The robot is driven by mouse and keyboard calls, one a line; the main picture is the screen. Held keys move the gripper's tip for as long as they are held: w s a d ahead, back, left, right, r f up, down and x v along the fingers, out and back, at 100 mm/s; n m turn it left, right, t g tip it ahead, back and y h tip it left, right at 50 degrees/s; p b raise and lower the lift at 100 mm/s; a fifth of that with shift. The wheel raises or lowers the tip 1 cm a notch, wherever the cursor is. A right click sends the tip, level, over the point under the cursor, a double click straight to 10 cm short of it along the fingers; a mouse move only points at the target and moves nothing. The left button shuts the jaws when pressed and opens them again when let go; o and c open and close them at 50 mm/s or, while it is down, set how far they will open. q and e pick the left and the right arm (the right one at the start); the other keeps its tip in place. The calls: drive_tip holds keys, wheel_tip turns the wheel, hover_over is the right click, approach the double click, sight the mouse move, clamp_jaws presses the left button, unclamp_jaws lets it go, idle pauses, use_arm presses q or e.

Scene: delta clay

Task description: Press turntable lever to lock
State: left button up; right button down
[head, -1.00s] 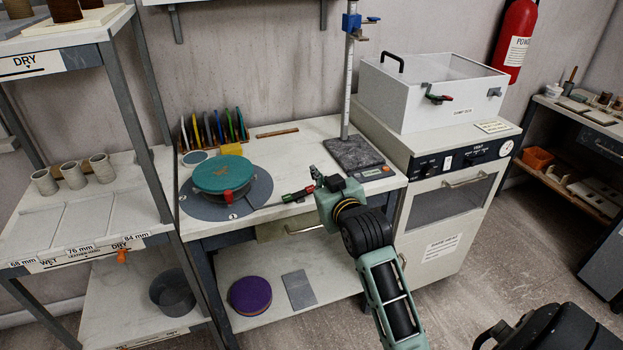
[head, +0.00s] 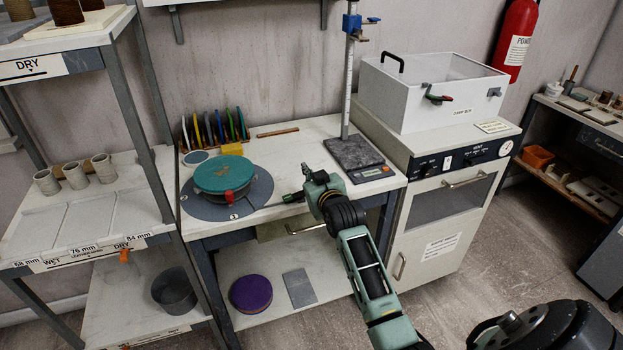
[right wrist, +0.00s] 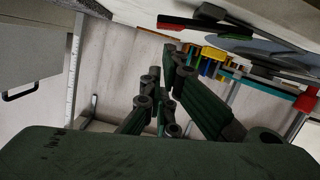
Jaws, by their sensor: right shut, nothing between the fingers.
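The turntable (head: 244,208) is a grey disc on the left of the workbench, with a teal round piece (head: 224,173) on top. Its lever (head: 291,197) is a thin bar reaching right from the disc, with a dark and green grip. My right gripper (head: 308,172) is shut and empty at the lever's outer end, partly covering it in the head view. I cannot tell whether they touch. My left gripper is out of view.
A dark slab under a stand with a post (head: 352,152) is right of the gripper. Coloured discs (head: 215,127) stand in a rack behind the turntable. A shelf unit (head: 150,190) is at left and a white cabinet (head: 440,215) at right. The bench front middle is mostly clear.

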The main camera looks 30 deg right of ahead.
drive_tip(key=shift+d+f, duration=0.1)
drive_tip(key=shift+f, duration=0.4)
